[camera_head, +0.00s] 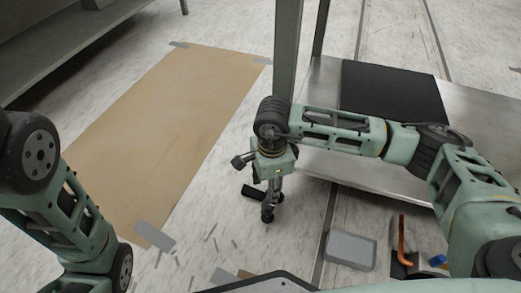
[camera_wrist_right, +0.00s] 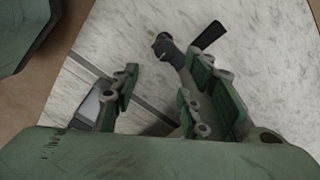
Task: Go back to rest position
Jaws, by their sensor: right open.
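My right gripper (camera_head: 268,208) hangs pointing down over the pale floor, left of the metal platform. Its fingers also show in the right wrist view (camera_wrist_right: 160,75), spread apart with bare floor visible between them. I see nothing held. A small black piece (camera_head: 253,193) shows beside the gripper in the head view. A dark piece (camera_wrist_right: 208,37) also shows beyond the right finger in the wrist view; I cannot tell whether it touches the gripper. My left arm's links fill the lower left of the head view, and its gripper is out of sight.
A brown sheet (camera_head: 165,120) is taped to the floor at left. A low metal platform (camera_head: 315,160) with a black mat (camera_head: 390,92) lies under my right arm. A green post (camera_head: 287,45) rises behind the gripper. A grey box (camera_head: 350,249) and orange-handled tool (camera_head: 401,240) are lower right.

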